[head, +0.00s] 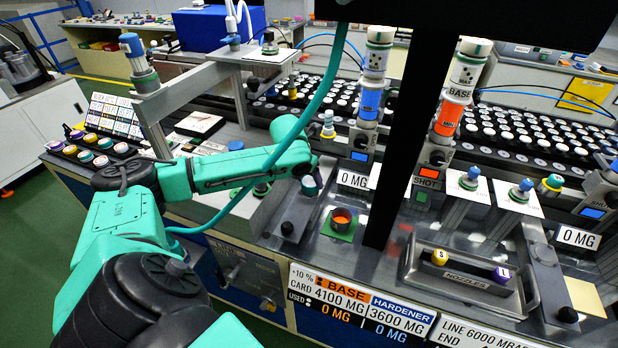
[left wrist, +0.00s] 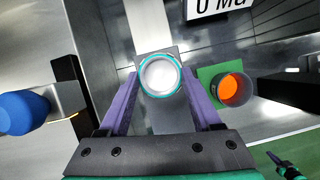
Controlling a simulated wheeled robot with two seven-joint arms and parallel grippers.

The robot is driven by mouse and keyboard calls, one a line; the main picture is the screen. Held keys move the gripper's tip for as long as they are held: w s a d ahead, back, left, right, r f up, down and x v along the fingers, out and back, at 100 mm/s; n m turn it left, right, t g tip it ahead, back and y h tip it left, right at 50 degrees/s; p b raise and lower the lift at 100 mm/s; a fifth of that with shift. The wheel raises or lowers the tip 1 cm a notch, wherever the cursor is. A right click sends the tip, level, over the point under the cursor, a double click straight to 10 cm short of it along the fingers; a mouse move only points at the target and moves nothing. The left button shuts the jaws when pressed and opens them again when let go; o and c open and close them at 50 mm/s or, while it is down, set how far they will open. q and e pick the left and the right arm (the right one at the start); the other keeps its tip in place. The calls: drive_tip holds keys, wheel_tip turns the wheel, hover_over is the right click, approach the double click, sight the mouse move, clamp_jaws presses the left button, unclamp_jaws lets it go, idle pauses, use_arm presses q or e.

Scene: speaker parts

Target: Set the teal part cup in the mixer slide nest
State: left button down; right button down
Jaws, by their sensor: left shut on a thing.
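The teal part cup (left wrist: 160,76) has a teal rim and a pale inside. In the left wrist view it sits between the two purple fingers of my left gripper (left wrist: 160,100), which is shut on it. In the head view the left gripper (head: 311,186) is over the mixer slide area, and the cup is partly hidden by the arm. A grey square plate, seemingly the slide nest (left wrist: 146,52), shows under and around the cup. I cannot tell whether the cup rests in it or hovers above it. My right gripper is not in view.
A dark cup with orange contents (head: 342,216) stands on a green square (head: 338,232) just right of the gripper. A nozzle tray (head: 468,290) lies farther right. A blue knob (left wrist: 22,112) shows left in the wrist view.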

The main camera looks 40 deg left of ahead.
use_arm(q)
drive_tip(key=shift+f, duration=0.4)
drive_tip(key=shift+c, duration=1)
unclamp_jaws()
drive_tip(key=shift+o, duration=1)
drive_tip(key=v, duration=1.4)
drive_tip(key=shift+r+b, duration=0.25)
drive_tip(key=shift+b, duration=0.1)
drive_tip(key=shift+d, duration=0.1)
